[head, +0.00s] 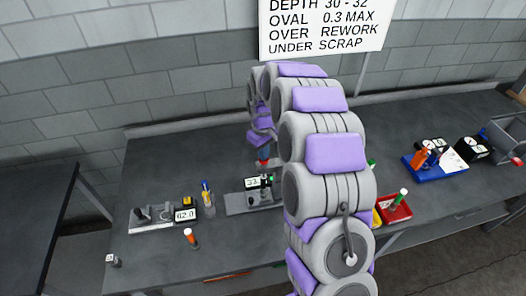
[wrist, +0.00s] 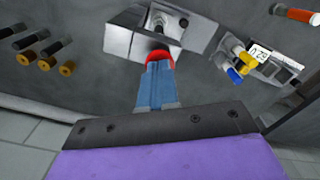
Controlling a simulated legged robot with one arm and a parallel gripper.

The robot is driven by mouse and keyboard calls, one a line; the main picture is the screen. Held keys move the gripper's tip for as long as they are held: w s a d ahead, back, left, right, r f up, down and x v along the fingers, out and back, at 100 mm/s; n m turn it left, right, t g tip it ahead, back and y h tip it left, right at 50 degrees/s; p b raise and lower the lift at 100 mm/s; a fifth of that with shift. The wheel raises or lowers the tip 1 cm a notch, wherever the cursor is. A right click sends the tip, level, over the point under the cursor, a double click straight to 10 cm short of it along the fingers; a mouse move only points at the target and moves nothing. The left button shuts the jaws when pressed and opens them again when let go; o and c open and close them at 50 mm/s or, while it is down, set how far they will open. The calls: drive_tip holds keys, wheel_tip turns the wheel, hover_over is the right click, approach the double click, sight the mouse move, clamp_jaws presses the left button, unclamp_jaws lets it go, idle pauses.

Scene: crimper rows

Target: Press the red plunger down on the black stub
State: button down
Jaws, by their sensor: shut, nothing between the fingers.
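My gripper (head: 263,154) is shut and empty, with its blue fingers pointing down over the middle of the bench. The red plunger (head: 263,163) shows as a small red cap right at the fingertips. In the wrist view the red plunger (wrist: 160,55) is a rounded red top at the end of my gripper (wrist: 158,66), partly covered by the fingers. I cannot tell whether they touch. Below is a grey metal device (head: 238,203) with a small readout (head: 252,183). I cannot clearly make out the black stub; the plunger and fingers cover this area.
A gauge device reading 62.0 (head: 185,215) stands at left, near a cup of pens (head: 207,198). An orange-topped peg (head: 190,236) stands in front. A red tray (head: 396,210) and a blue tray (head: 428,168) lie right. Several dark pegs (wrist: 47,47) show in the wrist view.

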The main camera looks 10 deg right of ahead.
wheel_tip(320, 180, up, 9)
drive_tip(key=p, duration=0.2)
idle(0.9)
idle(0.4)
drive_tip(key=s+f+m+b, duration=0.2)
drive_tip(key=s+b, duration=0.2)
drive_tip(key=s, duration=1)
drive_tip(key=s+f+m+g+b, duration=0.1)
drive_tip(key=s+b, duration=0.4)
drive_tip(key=s, duration=0.9)
drive_tip(key=s+f+m+b, duration=0.3)
drive_tip(key=s+f+b, duration=0.2)
drive_tip(key=s, duration=0.9)
drive_tip(key=shift+g, duration=0.4)
